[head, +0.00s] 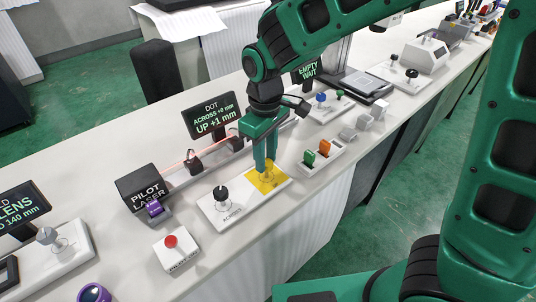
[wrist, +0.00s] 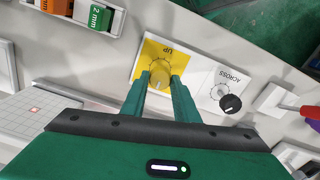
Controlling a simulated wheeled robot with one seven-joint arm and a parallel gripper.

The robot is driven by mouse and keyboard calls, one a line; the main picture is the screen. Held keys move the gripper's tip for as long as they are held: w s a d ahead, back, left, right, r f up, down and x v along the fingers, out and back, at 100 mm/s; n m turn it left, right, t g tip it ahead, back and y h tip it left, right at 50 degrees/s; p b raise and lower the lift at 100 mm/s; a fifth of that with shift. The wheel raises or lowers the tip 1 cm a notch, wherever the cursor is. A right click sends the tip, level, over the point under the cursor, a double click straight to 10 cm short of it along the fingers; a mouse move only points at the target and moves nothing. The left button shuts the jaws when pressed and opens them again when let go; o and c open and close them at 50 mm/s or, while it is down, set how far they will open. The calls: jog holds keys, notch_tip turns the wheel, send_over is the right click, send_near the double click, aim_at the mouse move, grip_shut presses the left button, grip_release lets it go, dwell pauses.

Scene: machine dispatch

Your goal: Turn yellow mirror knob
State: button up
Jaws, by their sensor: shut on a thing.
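The yellow mirror knob (wrist: 159,74) sits on a yellow square marked "UP" (wrist: 149,47) on a white panel. In the wrist view it lies between the fingertips of my gripper (wrist: 160,80), which is shut on it. In the head view my gripper (head: 266,172) reaches down onto the yellow square (head: 283,181), and its fingers partly hide the knob. A black knob (head: 221,194) marked "ACROSS" stands on the same panel. The display (head: 211,117) reads "DOT ACROSS +0 mm UP +1 mm".
A pilot laser box (head: 146,190) with a purple switch stands left of the panel, and a red button (head: 171,242) on a white box is in front. Green and orange blocks (head: 324,147) sit in a holder to the right. A faint red beam runs behind my gripper.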

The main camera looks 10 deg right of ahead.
aim_at(267, 160)
jog(key=shift+w+d+n, duration=0.15)
jog(key=shift+w+n, duration=0.05)
jog(key=shift+n, duration=0.7)
jog(key=o, duration=1.1)
jog(key=shift+d, duration=0.1)
jog(key=shift+c, duration=0.2)
jog(key=shift+r, duration=0.15)
notch_tip(267, 160, up, 10)
jog(key=shift+r, duration=0.25)
